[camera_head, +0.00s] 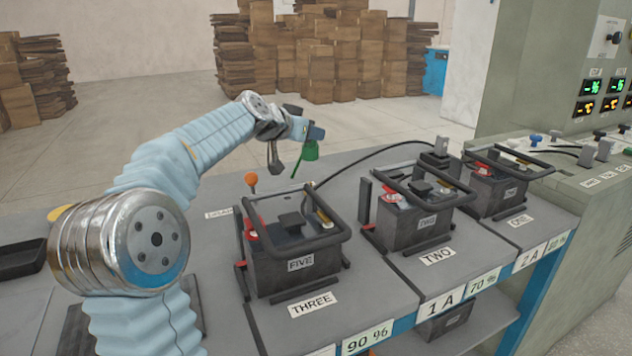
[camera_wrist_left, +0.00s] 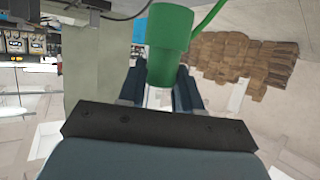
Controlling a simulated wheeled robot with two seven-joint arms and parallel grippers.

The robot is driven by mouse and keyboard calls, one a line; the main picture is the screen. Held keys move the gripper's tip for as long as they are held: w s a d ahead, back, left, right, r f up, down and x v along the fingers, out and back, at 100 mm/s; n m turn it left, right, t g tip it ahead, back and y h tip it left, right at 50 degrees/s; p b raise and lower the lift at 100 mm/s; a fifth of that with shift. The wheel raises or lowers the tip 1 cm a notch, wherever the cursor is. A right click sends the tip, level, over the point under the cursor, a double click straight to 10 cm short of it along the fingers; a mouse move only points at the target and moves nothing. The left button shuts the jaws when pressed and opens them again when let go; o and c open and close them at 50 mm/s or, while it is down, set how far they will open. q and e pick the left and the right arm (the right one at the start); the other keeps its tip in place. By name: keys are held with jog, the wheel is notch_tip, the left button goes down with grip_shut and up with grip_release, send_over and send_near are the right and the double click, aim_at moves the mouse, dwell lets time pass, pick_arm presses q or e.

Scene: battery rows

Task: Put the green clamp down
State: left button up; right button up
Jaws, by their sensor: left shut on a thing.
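In the left wrist view the clamp (camera_wrist_left: 169,45) sits between the two fingers of my left gripper (camera_wrist_left: 162,85). A thin green cable (camera_wrist_left: 207,17) runs from the clamp. In the head view the clamp hangs in the air, apart from the bench top. My right gripper is not in view.
An orange-topped lever (camera_head: 251,180) stands beside FIVE. A black cable (camera_head: 365,158) arches behind. A control cabinet (camera_head: 540,90) is at right.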

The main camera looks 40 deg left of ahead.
pick_arm(q)
notch_tip(320, 180, down, 9)
jog(key=shift+s, duration=0.1)
dwell(0.3)
jog(key=o, duration=1.1)
jog(key=shift+r, duration=0.1)
jog(key=v, duration=0.7)
jog(key=shift+s+b, duration=0.2)
jog(key=shift+b, duration=0.15)
